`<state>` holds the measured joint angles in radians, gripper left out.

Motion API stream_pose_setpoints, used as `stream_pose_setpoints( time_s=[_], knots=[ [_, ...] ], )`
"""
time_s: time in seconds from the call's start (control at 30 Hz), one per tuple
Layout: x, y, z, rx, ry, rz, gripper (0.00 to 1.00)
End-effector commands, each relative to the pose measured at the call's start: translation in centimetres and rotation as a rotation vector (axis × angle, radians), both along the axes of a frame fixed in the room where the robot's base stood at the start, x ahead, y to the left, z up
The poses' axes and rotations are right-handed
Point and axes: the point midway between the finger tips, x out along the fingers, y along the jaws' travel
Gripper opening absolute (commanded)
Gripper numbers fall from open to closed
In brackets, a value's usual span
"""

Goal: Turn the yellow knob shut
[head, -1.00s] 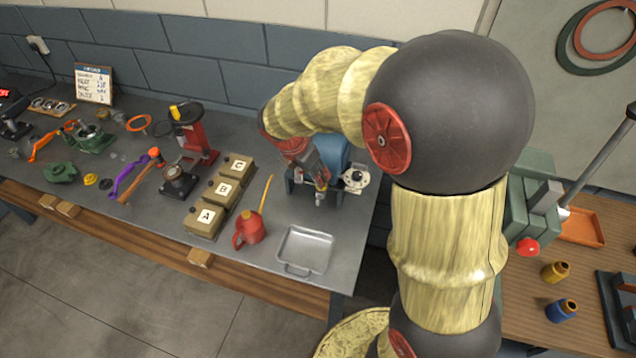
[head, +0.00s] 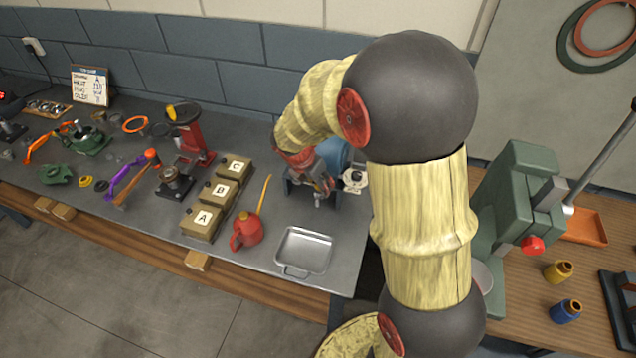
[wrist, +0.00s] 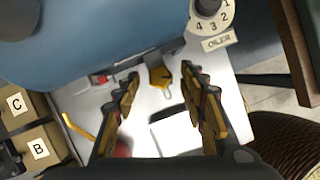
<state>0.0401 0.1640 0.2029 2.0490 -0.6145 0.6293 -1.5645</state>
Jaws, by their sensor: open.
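The yellow knob (wrist: 159,76) shows in the wrist view just under a large blue rounded body (wrist: 100,40). My gripper (wrist: 160,73) is open, with one finger on each side of the knob. A gap shows between each finger and the knob, so I see no contact. In the head view the blue body (head: 334,155) stands near the back of the bench, and my gripper (head: 324,188) is in front of it. The knob cannot be made out there behind my gripper. A dial marked OILER (wrist: 207,8) sits to the right of the knob.
A metal tray (head: 303,250) and a red oil can (head: 246,231) stand in front on the bench. Boxes A (head: 203,218), B (head: 218,191) and C (head: 235,167) are to the left. A green press (head: 520,190) stands on the wooden table at right.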

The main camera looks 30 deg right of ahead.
Motion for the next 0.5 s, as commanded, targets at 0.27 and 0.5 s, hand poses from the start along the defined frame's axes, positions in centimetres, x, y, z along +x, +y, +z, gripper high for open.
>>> stream_pose_setpoints(
  time_s=[0.27,0.5],
  knots=[
    [-0.01,0.01,0.04,0.000,0.000,0.000,0.32],
    [-0.02,0.01,0.04,0.000,0.000,0.000,0.18]
  ],
)
